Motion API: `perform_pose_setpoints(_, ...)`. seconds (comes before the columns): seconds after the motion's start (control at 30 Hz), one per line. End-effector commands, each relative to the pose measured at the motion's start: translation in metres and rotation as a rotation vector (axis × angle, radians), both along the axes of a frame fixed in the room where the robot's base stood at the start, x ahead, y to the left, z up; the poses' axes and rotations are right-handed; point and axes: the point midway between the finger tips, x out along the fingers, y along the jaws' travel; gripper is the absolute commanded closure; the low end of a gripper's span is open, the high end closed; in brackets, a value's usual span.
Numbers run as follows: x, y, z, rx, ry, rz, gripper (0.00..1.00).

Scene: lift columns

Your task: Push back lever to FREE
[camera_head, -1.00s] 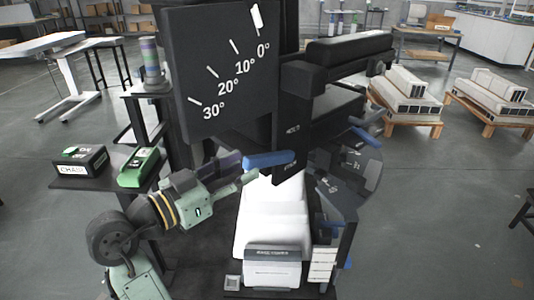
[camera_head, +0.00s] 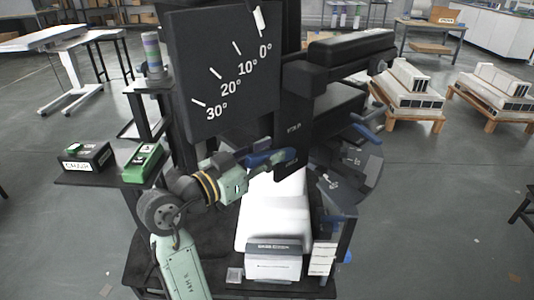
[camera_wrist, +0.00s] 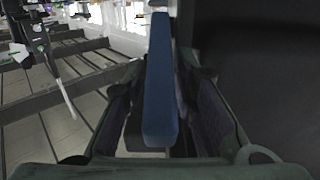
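A blue lever (camera_head: 256,159) sticks out to the left from the dark column below the angle board (camera_head: 222,75). My gripper (camera_head: 278,158) is at this lever, with the arm reaching in from the lower left. In the wrist view the blue lever (camera_wrist: 160,85) runs between my two fingers, one on each side. Gaps show beside it, so the fingers look open around it and not clamped. The white pointer (camera_head: 258,20) on the board stands near 0°. No FREE marking can be read; the small label on the column is too small.
Another blue lever (camera_head: 366,133) sticks out on the right side, near dark panels. A white padded part (camera_head: 274,215) lies below my gripper. A side shelf (camera_head: 88,181) at left holds a CHAIR box (camera_head: 84,157) and a green device (camera_head: 143,162). Open floor lies right.

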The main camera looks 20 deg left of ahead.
Motion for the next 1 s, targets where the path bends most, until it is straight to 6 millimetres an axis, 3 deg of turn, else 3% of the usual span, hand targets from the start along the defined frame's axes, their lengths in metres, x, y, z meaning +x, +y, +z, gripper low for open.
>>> perform_pose_setpoints(0.33, -0.0002, 0.0001, 0.0001, 0.000, 0.000, 0.000, 1.00)
perform_pose_setpoints(1.0, -0.0004, 0.0002, -0.0018, -0.003, -0.005, 0.000, 1.00)
